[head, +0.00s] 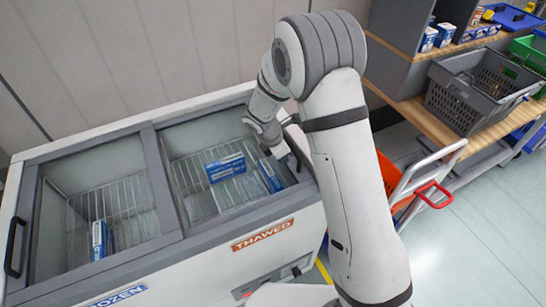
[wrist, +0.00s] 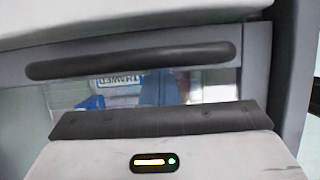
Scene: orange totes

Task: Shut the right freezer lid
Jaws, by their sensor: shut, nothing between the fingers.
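The white chest freezer (head: 200,262) has two grey-framed glass lids side by side. The right freezer lid (head: 172,187) lies over the compartment marked THAWED; I cannot tell whether it is fully shut. Its dark bar handle (wrist: 130,62) runs across the upper wrist view, on a grey frame above glass. In the head view my arm partly hides the lid's right end. My gripper (head: 279,152) is shut and empty over that end, close to the handle; contact cannot be made out. The gripper's dark front edge (wrist: 160,119) shows below the handle in the wrist view.
The left lid (head: 100,195) has a black handle (head: 15,247) at its left end. Blue-and-white boxes (head: 226,168) lie in wire baskets below the glass. A wooden shelf with a grey crate (head: 470,95) and an orange tote (head: 390,175) stand right. Floor at lower right is clear.

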